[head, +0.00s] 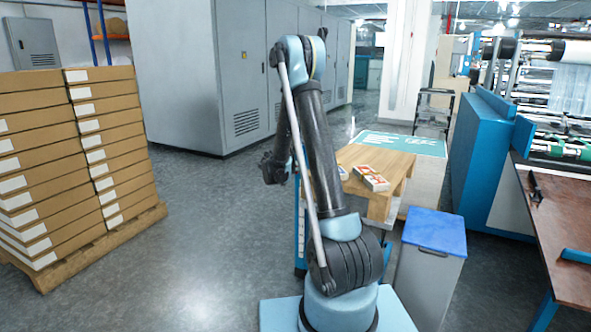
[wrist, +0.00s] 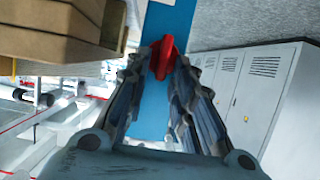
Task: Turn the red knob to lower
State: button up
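The red knob (wrist: 166,57) shows in the wrist view, upper middle, on a blue panel (wrist: 152,110). It stands between the tips of my gripper's two fingers (wrist: 163,66). The fingers are spread, with blue panel visible between them below the knob. I cannot tell whether either fingertip touches the knob. In the head view my gripper (head: 272,168) is a small dark shape left of my arm, by the wooden table. The knob is not visible in the head view; my arm covers part of that area.
A wooden table (head: 392,162) with small boxes (head: 370,178) stands behind my arm. A grey bin with a blue lid (head: 435,232) is to its right. Stacked cartons (head: 75,150) fill the left. Grey cabinets (head: 240,80) stand behind. Floor between cartons and arm is clear.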

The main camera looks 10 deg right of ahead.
grip_shut()
